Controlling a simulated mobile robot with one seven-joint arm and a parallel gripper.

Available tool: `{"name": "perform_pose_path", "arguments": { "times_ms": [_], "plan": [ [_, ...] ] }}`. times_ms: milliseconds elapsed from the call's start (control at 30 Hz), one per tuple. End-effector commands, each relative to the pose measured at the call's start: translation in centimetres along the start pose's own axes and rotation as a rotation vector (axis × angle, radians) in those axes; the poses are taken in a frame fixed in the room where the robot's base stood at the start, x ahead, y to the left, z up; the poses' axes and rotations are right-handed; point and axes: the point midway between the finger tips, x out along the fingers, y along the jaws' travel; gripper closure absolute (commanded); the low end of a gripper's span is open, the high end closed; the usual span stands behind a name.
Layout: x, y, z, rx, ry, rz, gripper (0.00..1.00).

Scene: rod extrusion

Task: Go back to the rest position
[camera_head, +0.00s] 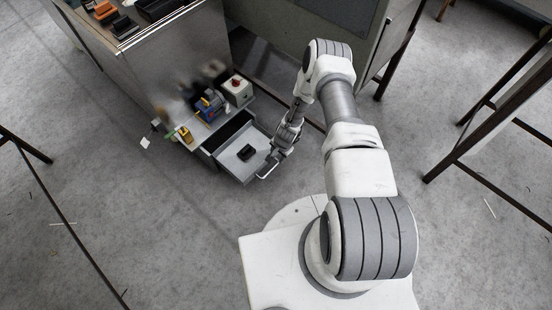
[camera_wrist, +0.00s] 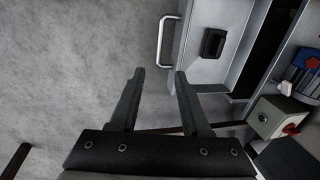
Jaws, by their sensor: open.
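My gripper (camera_wrist: 158,75) shows in the wrist view with its two dark fingers spread apart and nothing between them. Its fingertips lie over the grey floor, close to an open drawer (camera_wrist: 208,70) and its silver handle (camera_wrist: 166,40); I cannot tell whether they touch. In the head view my white and grey arm reaches forward, and its end is beside the right side of the open drawer (camera_head: 226,163). A small black object (camera_head: 247,152) lies in the drawer; it also shows in the wrist view (camera_wrist: 213,43).
A low shelf beside the drawer holds a white box with a red knob (camera_head: 237,88), a blue device (camera_head: 209,104) and a yellow item (camera_head: 185,134). A metal cabinet (camera_head: 170,60) stands behind. Dark table legs (camera_head: 480,130) stand at right. Open floor (camera_head: 90,200) lies left.

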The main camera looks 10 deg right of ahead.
Motion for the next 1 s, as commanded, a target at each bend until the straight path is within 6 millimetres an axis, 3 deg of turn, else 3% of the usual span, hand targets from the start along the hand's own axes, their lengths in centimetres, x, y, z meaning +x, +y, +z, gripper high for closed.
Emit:
{"name": "perform_pose_path", "arguments": {
  "times_ms": [767,867,1000],
  "plan": [
    [-0.7,-0.3,-0.3,-0.002,0.000,-0.001,0.53],
    [-1.7,-1.1,-0.8,-0.017,0.002,-0.009,0.53],
    [-5.5,-4.0,-2.4,-0.074,0.010,-0.034,0.53]
  ]
}}
